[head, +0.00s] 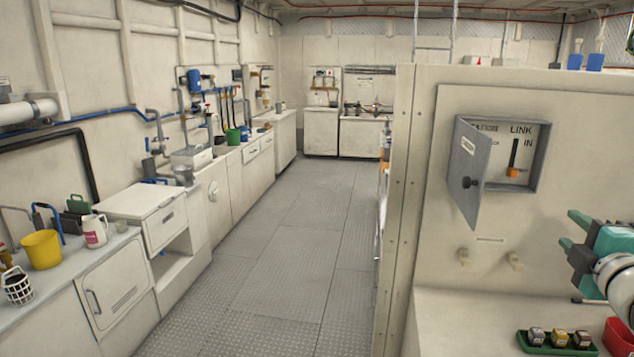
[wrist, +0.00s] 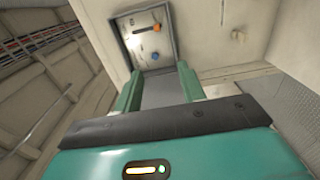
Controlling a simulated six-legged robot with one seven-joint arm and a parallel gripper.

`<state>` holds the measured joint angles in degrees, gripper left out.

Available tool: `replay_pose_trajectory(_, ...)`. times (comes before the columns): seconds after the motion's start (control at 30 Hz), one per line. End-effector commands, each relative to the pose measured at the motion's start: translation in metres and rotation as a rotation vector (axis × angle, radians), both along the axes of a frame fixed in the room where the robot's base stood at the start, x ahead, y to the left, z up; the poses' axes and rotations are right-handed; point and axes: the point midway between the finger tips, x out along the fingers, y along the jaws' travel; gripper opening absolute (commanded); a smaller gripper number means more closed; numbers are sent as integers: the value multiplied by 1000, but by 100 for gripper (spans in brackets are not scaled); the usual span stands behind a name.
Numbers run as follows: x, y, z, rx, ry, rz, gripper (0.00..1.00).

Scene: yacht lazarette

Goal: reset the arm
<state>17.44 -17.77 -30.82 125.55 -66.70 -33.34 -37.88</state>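My gripper (head: 570,236) is at the right edge of the head view, pointing left, in front of the partition wall and above the counter. In the wrist view its two teal fingers (wrist: 159,88) stand wide apart. Nothing is held between them. A grey wall box (head: 513,155) has its door (head: 470,172) swung open to the left. Inside are the words LINK and IN and an orange-handled lever (head: 513,158). The box also shows beyond the fingers in the wrist view (wrist: 148,42). A grey surface behind the finger gap may be its door.
A green tray (head: 556,345) with several small items and a red bin (head: 618,338) sit on the counter below my gripper. The plated floor aisle (head: 285,240) is clear. Counters line the left wall.

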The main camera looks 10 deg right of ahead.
Motion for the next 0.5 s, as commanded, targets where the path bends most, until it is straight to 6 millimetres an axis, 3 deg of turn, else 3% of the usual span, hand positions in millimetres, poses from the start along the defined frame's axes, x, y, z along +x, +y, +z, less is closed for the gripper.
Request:
replay_pose_trajectory(0.1,0,-1,1,-1,-2,-2,40)
replay_pose_trajectory(0.27,8,14,-3,152,-19,-61,40)
replay_pose_trajectory(0.5,12,47,-20,423,-12,-152,40)
